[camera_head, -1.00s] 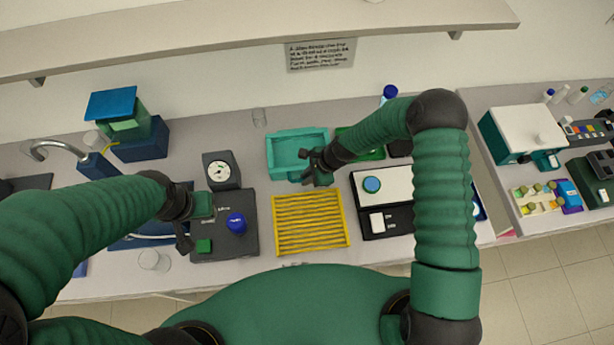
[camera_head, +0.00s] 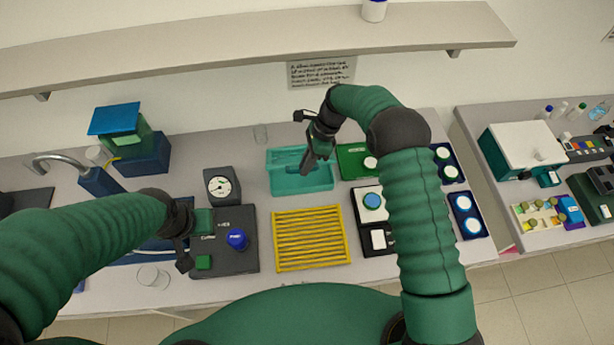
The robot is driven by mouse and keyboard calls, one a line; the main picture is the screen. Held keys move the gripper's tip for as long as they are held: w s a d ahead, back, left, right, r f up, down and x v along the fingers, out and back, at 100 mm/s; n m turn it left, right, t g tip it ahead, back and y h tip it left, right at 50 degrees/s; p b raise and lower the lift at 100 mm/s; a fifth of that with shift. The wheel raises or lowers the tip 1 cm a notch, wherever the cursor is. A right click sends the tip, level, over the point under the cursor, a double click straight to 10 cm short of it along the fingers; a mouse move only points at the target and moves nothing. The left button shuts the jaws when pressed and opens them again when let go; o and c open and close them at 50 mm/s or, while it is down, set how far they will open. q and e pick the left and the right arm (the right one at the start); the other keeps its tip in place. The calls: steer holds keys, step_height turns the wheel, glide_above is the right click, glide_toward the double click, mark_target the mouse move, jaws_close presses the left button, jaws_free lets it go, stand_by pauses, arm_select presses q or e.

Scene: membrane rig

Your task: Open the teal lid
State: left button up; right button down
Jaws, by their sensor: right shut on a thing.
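The teal box (camera_head: 316,186) stands at the back middle of the bench. Its teal lid (camera_head: 284,157) shows as a lighter teal panel along the back of the box, partly hidden by my gripper; its exact tilt is hard to tell. My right gripper (camera_head: 308,166) points down over the box and is shut on the lid, though its fingertips are dark and the contact is small. My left gripper (camera_head: 183,254) hangs at the left edge of the dark gauge unit, away from the box; its jaws are too unclear to read.
A yellow slatted rack (camera_head: 311,238) lies in front of the box. A dark unit with a blue knob (camera_head: 237,239) stands left of it. A green tray (camera_head: 354,160) and a black-and-white device (camera_head: 369,214) stand to the right. A shelf (camera_head: 250,48) runs above.

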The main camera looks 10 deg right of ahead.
arm_select(q)
steer(key=shift+s+f, duration=0.15)
arm_select(e)
steer(key=shift+w+r, duration=0.6)
steer(key=shift+r, duration=0.05)
steer(key=c, duration=1.7)
jaws_free()
steer(key=shift+o, duration=1.1)
steer(key=shift+w+f, duration=0.15)
steer(key=shift+w+a+f, duration=0.1)
steer(key=shift+w, duration=0.1)
arm_select(q)
steer(key=shift+w+a+f, duration=0.1)
steer(key=shift+w+f, duration=0.05)
steer(key=shift+w, duration=0.3)
